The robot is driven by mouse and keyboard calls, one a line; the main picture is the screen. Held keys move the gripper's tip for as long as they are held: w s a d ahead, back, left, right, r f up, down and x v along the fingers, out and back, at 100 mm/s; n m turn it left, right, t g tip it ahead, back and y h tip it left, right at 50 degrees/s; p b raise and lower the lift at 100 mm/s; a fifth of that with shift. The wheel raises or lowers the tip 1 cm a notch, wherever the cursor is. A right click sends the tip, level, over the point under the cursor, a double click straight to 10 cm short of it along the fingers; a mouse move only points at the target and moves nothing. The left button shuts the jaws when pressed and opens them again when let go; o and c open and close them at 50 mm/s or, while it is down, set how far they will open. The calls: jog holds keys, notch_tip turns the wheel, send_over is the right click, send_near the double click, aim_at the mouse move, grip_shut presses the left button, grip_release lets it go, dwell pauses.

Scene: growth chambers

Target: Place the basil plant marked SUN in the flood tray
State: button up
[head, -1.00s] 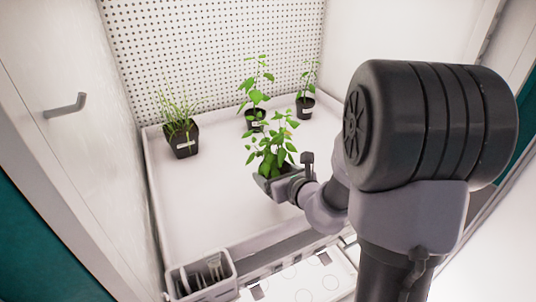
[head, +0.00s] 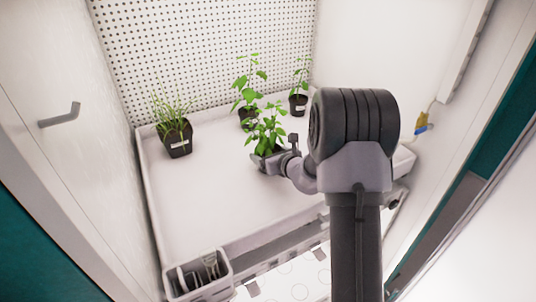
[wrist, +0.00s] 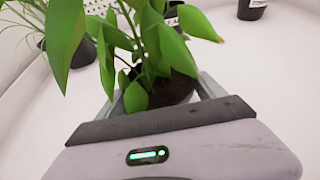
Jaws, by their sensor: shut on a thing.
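My gripper (head: 268,162) is shut on the pot of a leafy green plant (head: 267,132). The held plant is upright over the white flood tray (head: 200,205), in front of the other pots; I cannot tell whether its pot touches the tray floor. In the wrist view the plant's leaves (wrist: 150,40) and dark soil (wrist: 172,88) show between the fingers. The held pot's label is hidden, so I cannot read a SUN mark.
A grassy plant in a black pot (head: 178,145) stands at the tray's back left. Two leafy plants, one in the middle (head: 247,118) and one at right (head: 298,104), stand behind the held one. A grey tool caddy (head: 200,275) sits at the front left. The tray's left and front are clear.

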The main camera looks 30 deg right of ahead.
jog(key=o, duration=1.7)
jog(key=shift+f, duration=0.15)
